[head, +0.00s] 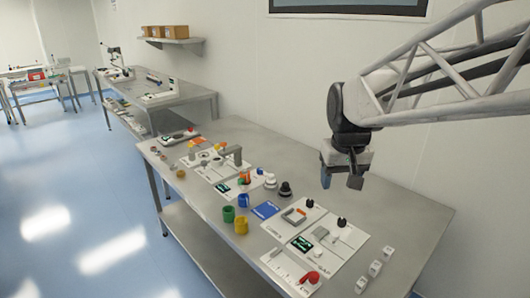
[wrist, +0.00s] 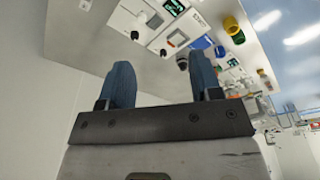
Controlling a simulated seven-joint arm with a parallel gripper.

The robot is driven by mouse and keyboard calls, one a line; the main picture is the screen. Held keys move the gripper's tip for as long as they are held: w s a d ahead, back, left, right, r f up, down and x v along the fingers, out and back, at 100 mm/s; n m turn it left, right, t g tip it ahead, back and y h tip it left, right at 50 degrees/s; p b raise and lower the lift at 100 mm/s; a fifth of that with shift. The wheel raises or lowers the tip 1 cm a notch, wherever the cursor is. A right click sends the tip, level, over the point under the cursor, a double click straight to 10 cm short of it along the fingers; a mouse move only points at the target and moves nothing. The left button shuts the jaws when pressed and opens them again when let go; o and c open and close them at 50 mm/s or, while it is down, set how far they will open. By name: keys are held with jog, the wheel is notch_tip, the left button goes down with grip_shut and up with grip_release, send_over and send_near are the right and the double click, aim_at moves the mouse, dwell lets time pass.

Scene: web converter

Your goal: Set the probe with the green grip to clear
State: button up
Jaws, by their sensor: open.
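My gripper (head: 341,181) hangs open and empty above the back right of the near bench, well clear of its top. In the wrist view its two blue fingers (wrist: 161,75) stand wide apart with nothing between them. I cannot surely pick out a probe with a green grip in either view. A small green cylindrical piece (head: 228,214) stands near the bench's front edge, left of my gripper. White panels with dark screens and knobs lie nearby: a front panel (head: 290,262) with a red curved piece, and one behind it (head: 310,211). Their small markings are unreadable.
A yellow cylinder (head: 241,226), a blue cylinder (head: 243,200) and a blue flat piece (head: 265,210) sit near the green one. Several white blocks (head: 375,268) line the right. The bench's back right top (head: 400,213) is bare. A wall stands behind.

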jog(key=w+a+f+n, duration=0.1)
jog(key=w+a, duration=0.4)
jog(key=w, duration=0.9)
jog(key=n+g, duration=0.2)
jog(key=n, duration=0.2)
send_over(241, 180)
jog(key=f, duration=2.3)
jog(key=shift+s+d, duration=0.15)
jog(key=shift+d, duration=0.2)
jog(key=shift+w+a+f, duration=0.25)
jog(key=shift+a+f, duration=0.05)
jog(key=shift+f, duration=0.1)
jog(key=shift+f, duration=3.85)
